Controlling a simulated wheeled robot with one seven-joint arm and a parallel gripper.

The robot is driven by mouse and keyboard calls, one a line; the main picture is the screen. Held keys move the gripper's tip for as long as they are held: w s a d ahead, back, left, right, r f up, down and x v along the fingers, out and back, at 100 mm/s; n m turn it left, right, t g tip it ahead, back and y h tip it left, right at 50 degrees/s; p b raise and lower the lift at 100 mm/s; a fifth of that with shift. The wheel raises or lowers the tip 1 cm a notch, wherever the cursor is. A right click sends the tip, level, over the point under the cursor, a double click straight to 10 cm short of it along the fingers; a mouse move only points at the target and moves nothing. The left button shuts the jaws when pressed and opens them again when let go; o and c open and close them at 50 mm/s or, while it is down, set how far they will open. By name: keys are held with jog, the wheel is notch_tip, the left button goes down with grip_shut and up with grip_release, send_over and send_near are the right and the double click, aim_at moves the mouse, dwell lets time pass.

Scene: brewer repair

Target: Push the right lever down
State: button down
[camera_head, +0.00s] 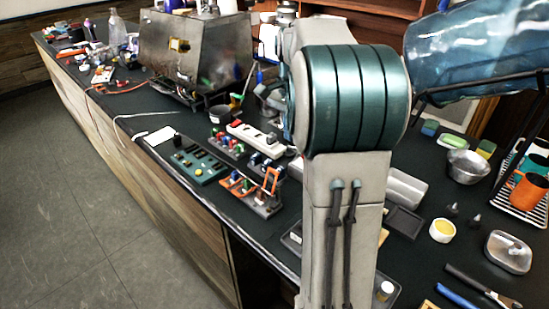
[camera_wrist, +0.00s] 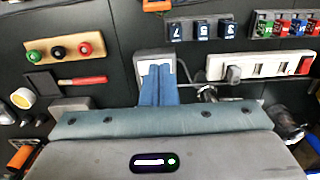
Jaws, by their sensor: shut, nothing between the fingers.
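My gripper (camera_wrist: 161,72) shows in the wrist view as two blue fingers pressed together, empty. The fingertips overlap a pale grey box with a white face (camera_wrist: 151,56); I cannot tell whether they touch it. The box is partly hidden behind the fingers. An orange lever-like frame (camera_head: 271,181) stands up at the right of a small board left of my arm. I cannot tell for sure which part is the right lever.
In the wrist view, a wooden button panel (camera_wrist: 64,48) lies left, numbered dark blue blocks (camera_wrist: 202,30) lie beyond, and a white power strip (camera_wrist: 262,66) lies right. In the head view, a metal bowl (camera_head: 467,165) and orange cup (camera_head: 529,190) stand right. The floor at left is clear.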

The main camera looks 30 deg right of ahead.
jog(key=shift+s, duration=0.1)
notch_tip(320, 180, down, 10)
jog(key=shift+a+r, duration=0.1)
jog(key=a, duration=0.2)
jog(key=s+a+r+p, duration=0.1)
jog(key=shift+s+a+r, duration=0.1)
jog(key=shift+a, duration=0.15)
dwell(0.5)
